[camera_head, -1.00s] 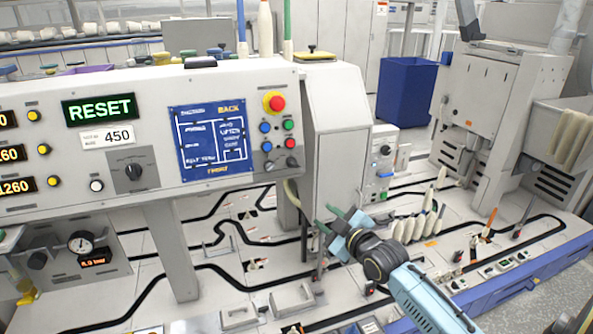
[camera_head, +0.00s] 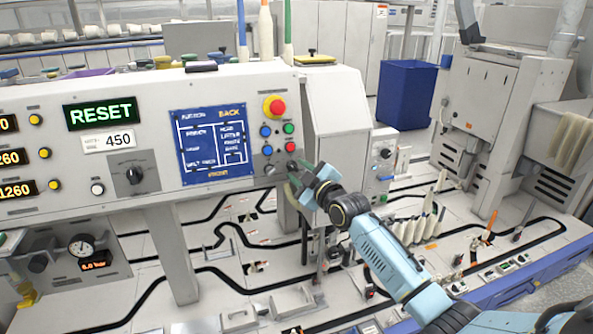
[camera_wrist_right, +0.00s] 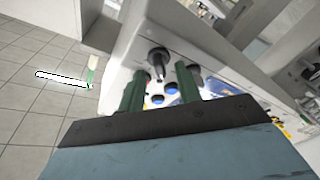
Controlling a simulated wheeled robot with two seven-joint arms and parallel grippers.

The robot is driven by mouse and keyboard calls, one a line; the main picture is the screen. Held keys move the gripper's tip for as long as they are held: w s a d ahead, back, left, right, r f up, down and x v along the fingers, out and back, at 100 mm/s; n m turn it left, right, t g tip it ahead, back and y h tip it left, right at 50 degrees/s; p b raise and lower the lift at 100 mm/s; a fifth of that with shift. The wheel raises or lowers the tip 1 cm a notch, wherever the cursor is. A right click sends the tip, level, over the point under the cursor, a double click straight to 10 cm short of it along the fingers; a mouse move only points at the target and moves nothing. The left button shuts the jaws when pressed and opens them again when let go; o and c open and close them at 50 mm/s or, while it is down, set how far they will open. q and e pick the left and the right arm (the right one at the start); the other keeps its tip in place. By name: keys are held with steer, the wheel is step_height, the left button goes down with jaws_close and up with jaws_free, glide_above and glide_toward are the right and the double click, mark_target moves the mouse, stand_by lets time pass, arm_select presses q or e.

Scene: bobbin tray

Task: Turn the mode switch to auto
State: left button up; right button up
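The control panel (camera_head: 60,195) carries two small black rotary switches, a left one (camera_head: 269,169) and a right one (camera_head: 291,165), below the coloured buttons. Which is the mode switch cannot be told, as their labels are unreadable. My right gripper (camera_head: 297,176) is at the panel's lower right corner, close to the right switch. In the right wrist view its two green fingers (camera_wrist_right: 163,76) are apart. A black knob (camera_wrist_right: 157,60) shows between and beyond their tips, with no clear contact. My left gripper is not in view.
A red emergency button (camera_head: 274,106) and blue, green and red buttons sit just above the switches. A larger black knob (camera_head: 134,174) is further left on the panel. A grey housing (camera_head: 338,115) stands right of the panel, and white bobbins (camera_head: 408,230) stand below.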

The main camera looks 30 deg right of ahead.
steer(key=shift+w, duration=0.9)
jaws_close()
